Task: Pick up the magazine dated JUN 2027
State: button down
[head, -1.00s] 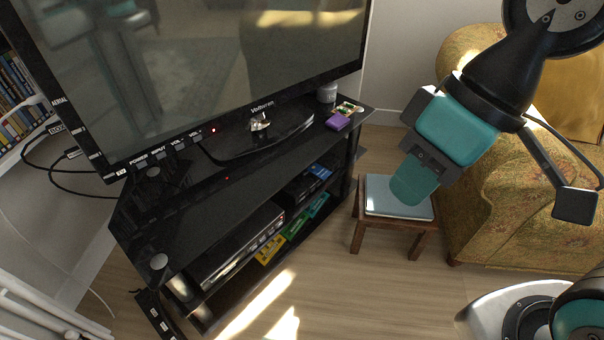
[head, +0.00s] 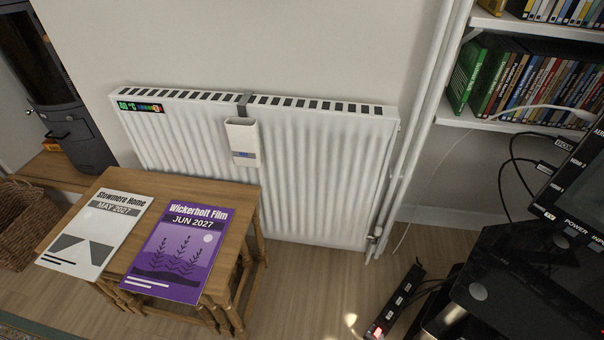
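The purple magazine dated JUN 2027, titled Wickerholt Film (head: 176,255), lies flat, cover up, on a small wooden table (head: 232,196) at the lower left of the head view. A white and grey magazine dated MAY 2027, titled Slowmere Home (head: 92,235), lies flat to its left on the same table, with a narrow strip of wood between them. The purple magazine lies at the table's right side, near its front edge. My gripper is not in the present view.
A white radiator (head: 308,170) with a small holder (head: 243,142) hung on it stands behind the table. A wicker basket (head: 22,222) and a stove (head: 52,85) are at left. A power strip (head: 398,300) and black TV stand (head: 515,300) are at right, below bookshelves (head: 450,118).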

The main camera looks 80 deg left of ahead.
aim_at(175, 262)
jog(key=u, duration=2.7)
jog(key=k, duration=0.5)
jog(key=u, duration=0.55)
